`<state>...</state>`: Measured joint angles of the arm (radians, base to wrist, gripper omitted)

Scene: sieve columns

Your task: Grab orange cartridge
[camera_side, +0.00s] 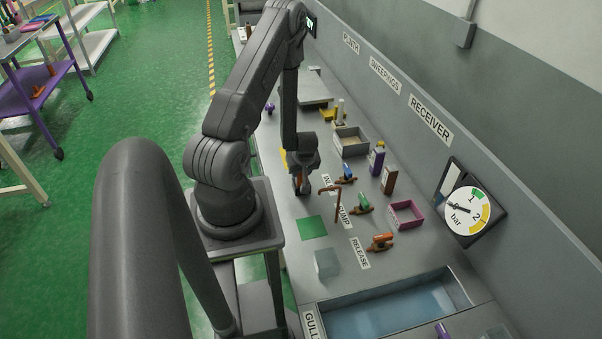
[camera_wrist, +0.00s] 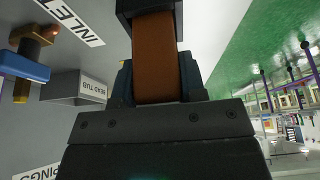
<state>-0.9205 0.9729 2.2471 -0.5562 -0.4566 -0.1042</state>
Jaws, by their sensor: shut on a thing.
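The orange cartridge (camera_wrist: 155,55) shows brownish-orange in the wrist view, a tall block between the dark fingers of my gripper (camera_wrist: 156,82). The fingers are shut on its sides, and a dark piece covers its top end in that view. In the side view my gripper (camera_side: 301,184) points down over the grey bench, left of the blue-handled valve. Only a small orange patch shows between its fingers there. I cannot tell whether the cartridge is clear of the bench.
Valves with blue (camera_side: 347,174), green (camera_side: 361,205) and orange (camera_side: 381,242) handles stand on the bench, near a bent brown pipe (camera_side: 336,192). Purple (camera_side: 377,161) and brown (camera_side: 389,181) blocks, a grey tub (camera_side: 351,146) and a pink tray (camera_side: 394,216) stand right. A green pad (camera_side: 312,228) is clear.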

